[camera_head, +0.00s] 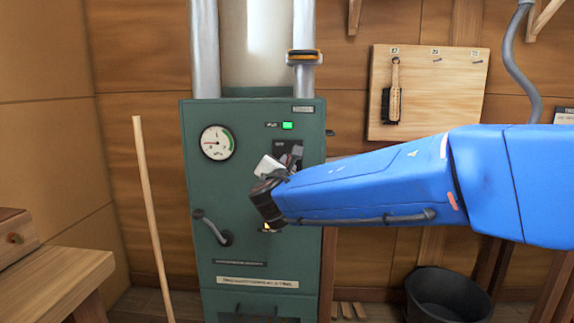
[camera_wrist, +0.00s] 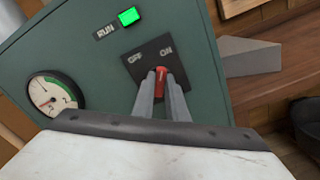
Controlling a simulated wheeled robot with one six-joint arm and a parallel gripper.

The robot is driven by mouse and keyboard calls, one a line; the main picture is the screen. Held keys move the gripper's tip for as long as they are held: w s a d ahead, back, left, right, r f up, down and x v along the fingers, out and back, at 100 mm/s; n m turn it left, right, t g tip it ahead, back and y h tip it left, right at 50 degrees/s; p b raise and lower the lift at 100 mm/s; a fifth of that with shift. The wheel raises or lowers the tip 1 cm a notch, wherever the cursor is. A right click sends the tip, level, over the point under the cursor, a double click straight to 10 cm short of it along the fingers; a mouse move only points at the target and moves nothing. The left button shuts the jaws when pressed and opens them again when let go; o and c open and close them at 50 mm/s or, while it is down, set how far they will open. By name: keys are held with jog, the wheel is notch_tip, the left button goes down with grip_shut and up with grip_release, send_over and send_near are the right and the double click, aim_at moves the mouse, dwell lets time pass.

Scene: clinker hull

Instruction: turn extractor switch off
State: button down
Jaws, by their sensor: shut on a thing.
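The extractor is a green cabinet (camera_head: 250,185) against the wooden wall. Its switch (camera_wrist: 161,74) is a red lever on a dark plate marked OFF at left and ON at right, seen in the wrist view. The lever stands between the two marks, and I cannot tell for sure to which side it leans. My gripper (camera_wrist: 162,88) is shut on the red lever, with a finger on either side. In the head view my gripper (camera_head: 292,155) is at the dark switch plate (camera_head: 287,147), and my arm hides part of it. The RUN lamp (camera_head: 288,126) glows green; it also shows in the wrist view (camera_wrist: 129,16).
A round gauge (camera_head: 217,142) and a dark crank handle (camera_head: 212,228) are on the cabinet front. A wooden pole (camera_head: 153,220) leans at the left. A brush (camera_head: 394,92) hangs on a board at right. A black bucket (camera_head: 447,297) stands on the floor.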

jog(key=n, duration=0.6)
jog(key=shift+a, duration=0.1)
jog(key=n, duration=0.5)
jog(key=shift+a, duration=0.1)
jog(key=shift+n, duration=0.4)
jog(key=c, duration=1.8)
grip_release()
jog(key=shift+o, duration=0.2)
jog(key=shift+s, duration=0.1)
jog(key=s, duration=1.7)
jog(key=shift+a, duration=0.3)
